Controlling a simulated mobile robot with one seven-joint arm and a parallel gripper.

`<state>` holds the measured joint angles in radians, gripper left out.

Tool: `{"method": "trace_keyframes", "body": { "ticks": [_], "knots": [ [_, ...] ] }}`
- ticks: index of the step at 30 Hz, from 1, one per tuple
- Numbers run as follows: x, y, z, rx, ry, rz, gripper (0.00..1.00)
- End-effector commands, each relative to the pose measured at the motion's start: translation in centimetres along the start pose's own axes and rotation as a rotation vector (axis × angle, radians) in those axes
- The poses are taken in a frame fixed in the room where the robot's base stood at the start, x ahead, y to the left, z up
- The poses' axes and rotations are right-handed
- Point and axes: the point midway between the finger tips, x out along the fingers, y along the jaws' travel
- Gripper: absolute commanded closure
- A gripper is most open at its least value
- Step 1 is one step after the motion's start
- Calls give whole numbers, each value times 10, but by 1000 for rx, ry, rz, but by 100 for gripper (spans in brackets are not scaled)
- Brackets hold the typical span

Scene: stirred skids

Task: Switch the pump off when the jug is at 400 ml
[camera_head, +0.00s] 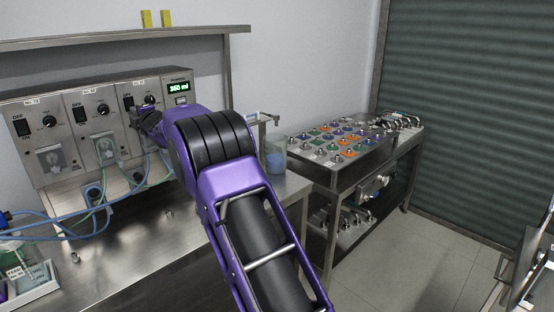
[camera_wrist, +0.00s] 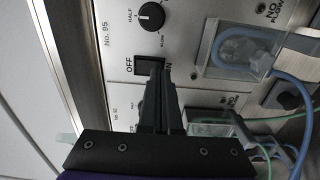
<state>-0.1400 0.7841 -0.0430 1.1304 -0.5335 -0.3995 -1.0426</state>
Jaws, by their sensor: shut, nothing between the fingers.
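The display (camera_head: 178,88) at the right end of the pump panel reads what looks like 350 ml. The jug (camera_head: 275,158) stands at the right end of the bench, under a spout, with bluish liquid low in it. My gripper (camera_head: 146,118) is at the third pump from the left, shut and empty. In the wrist view, its fingertips (camera_wrist: 157,76) are at the black rocker switch (camera_wrist: 148,65) labelled OFF and partly cover it. I cannot tell whether they touch it or which way it is set.
A dial knob (camera_wrist: 151,15) is beside that switch. Two more pumps, with switches (camera_head: 24,128) and (camera_head: 80,114), are to the left. Blue and green tubes (camera_head: 98,207) hang in front. A steel table (camera_head: 345,178) with several coloured items stands at right.

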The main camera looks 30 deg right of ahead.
Motion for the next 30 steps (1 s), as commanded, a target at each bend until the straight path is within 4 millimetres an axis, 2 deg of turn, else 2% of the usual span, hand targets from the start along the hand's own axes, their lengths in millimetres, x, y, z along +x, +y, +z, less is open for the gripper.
{"method": "trace_keyframes", "body": {
  "ticks": [8,22,30],
  "knots": [
    [1,1,0,1,0,0,100],
    [14,2,0,1,0,0,100],
    [11,-1,0,1,0,2,100]
  ]
}}
